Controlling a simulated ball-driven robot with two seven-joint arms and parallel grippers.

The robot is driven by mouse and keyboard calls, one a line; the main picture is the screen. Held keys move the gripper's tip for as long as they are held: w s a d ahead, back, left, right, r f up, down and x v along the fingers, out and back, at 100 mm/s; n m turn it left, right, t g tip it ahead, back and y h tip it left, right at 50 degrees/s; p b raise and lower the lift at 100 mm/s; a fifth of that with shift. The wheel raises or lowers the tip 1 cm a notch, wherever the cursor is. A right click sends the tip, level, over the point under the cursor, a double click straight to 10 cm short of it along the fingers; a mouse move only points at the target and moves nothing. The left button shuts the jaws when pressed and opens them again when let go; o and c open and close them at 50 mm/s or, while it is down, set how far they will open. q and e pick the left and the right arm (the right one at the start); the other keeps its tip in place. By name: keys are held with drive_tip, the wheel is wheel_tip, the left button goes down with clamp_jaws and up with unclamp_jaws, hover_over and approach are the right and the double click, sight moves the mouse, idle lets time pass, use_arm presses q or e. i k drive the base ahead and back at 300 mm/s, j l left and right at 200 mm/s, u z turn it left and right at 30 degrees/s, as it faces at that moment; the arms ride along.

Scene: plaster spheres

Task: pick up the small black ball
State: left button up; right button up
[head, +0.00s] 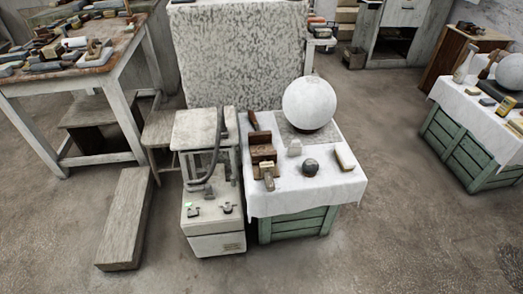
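A small dark grey to black ball (310,167) rests on the white cloth of a low table (290,200). It sits right of the table's middle, in front of the big white sphere. A small pale block (294,148) stands just behind and left of it. A pale bar (344,157) lies to its right, with a gap between. Neither of my grippers shows in the head view.
The large white sphere (309,103) stands at the table's back, with brown wooden tools (263,158) at its left. A white stool and box (213,215) adjoin the left side. A long wooden beam (125,220) lies further left. Floor in front and to the right is clear.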

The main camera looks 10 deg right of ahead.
sight(309, 166)
drive_tip(key=i+j+z, duration=0.65)
drive_tip(key=k+l, duration=0.1)
drive_tip(key=l, duration=0.05)
